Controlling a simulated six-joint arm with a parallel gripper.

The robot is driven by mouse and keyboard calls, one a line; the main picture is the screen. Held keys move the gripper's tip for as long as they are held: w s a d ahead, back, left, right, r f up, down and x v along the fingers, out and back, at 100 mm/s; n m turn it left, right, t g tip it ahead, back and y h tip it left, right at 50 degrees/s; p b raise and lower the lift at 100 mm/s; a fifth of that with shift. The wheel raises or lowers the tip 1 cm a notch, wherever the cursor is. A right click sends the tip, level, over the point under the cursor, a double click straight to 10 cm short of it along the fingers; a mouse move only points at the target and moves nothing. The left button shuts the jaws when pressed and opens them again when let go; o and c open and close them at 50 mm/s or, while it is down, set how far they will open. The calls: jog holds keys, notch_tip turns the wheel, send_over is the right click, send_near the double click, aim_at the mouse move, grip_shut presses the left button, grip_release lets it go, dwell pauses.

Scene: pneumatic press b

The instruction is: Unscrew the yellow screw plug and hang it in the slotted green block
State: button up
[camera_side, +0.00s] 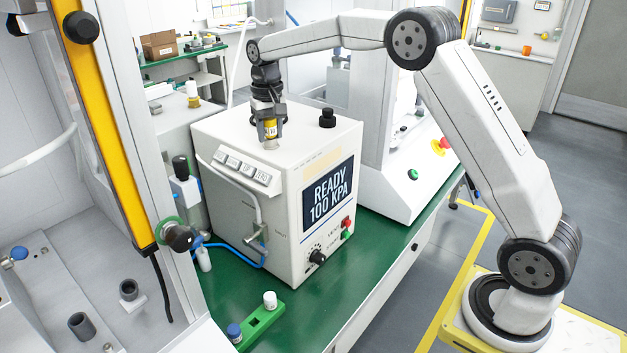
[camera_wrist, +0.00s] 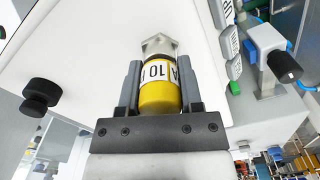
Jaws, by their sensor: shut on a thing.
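The yellow screw plug (camera_side: 270,128) has a white label band and stands upright at the top of the white press box (camera_side: 235,130). My gripper (camera_side: 269,134) comes down from above and is shut on the plug. In the wrist view the plug (camera_wrist: 160,97) sits between the two grey fingers of my gripper (camera_wrist: 159,80), with "10" on its label. A pale metal hex fitting (camera_wrist: 159,44) shows just beyond the plug, against the box top. I cannot tell how far the plug is threaded in. The slotted green block (camera_side: 262,320) lies on the green bench, with a blue-capped plug (camera_side: 234,332) and a white-capped plug (camera_side: 270,299) in it.
A black knob (camera_side: 327,117) stands on the box top, right of my gripper. The box display (camera_side: 328,190) reads READY 100 KPA. The green bench (camera_side: 330,300) is clear right of the block.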

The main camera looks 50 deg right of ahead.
jog(key=shift+n, duration=0.4)
jog(key=shift+n, duration=0.6)
jog(key=shift+n, duration=0.9)
jog(key=shift+n, duration=0.8)
